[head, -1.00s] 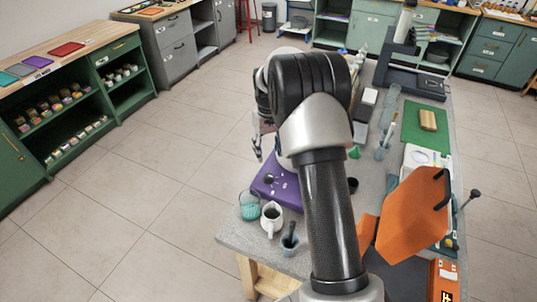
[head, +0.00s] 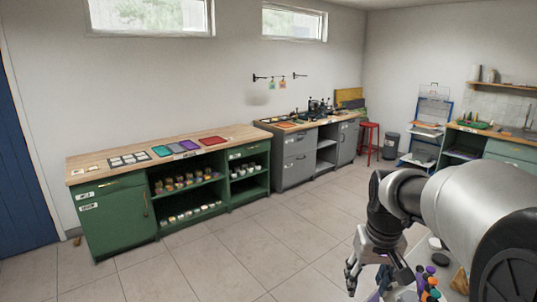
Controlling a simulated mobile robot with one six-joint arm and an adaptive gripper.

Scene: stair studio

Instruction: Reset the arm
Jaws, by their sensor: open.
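My arm reaches in from the right edge in the head view. My gripper (head: 352,275) hangs at its end, pointing down, at the lower middle right. Its fingers are apart and I see nothing between them. It is over or beside the near end of a table at the bottom right, clear of the floor cabinets on the left. Part of the table is hidden behind my arm.
A green cabinet (head: 118,222) with open shelves and a wooden top stands at left. A grey cabinet (head: 298,165) adjoins it. A red stool (head: 368,143) and a dark bin (head: 390,146) stand at the back. Tiled floor (head: 225,262) in front of the cabinets is free.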

